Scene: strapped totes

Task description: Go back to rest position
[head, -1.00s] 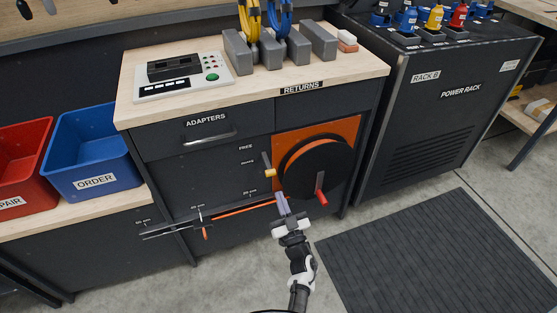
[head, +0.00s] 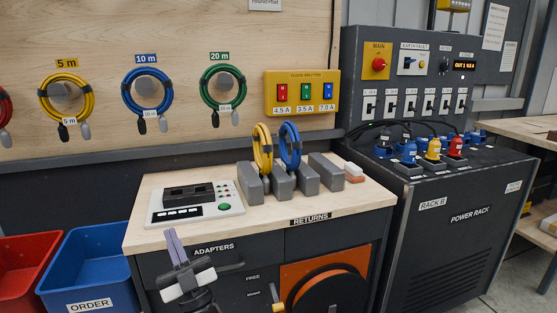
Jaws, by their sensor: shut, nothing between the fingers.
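My gripper (head: 173,247) shows at the lower left of centre in the head view, with its fingers pointing up and pressed together. It is shut and empty. It stands in front of the drawer cabinet labelled ADAPTERS (head: 213,249), and I cannot tell how far it is from the drawer front. My arm below it is cut off by the bottom edge of the picture.
The wooden bench top (head: 285,207) carries a grey tester (head: 195,203) and grey divider blocks (head: 326,172). The blue ORDER bin (head: 88,262) is left; the power rack (head: 455,210) is right.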

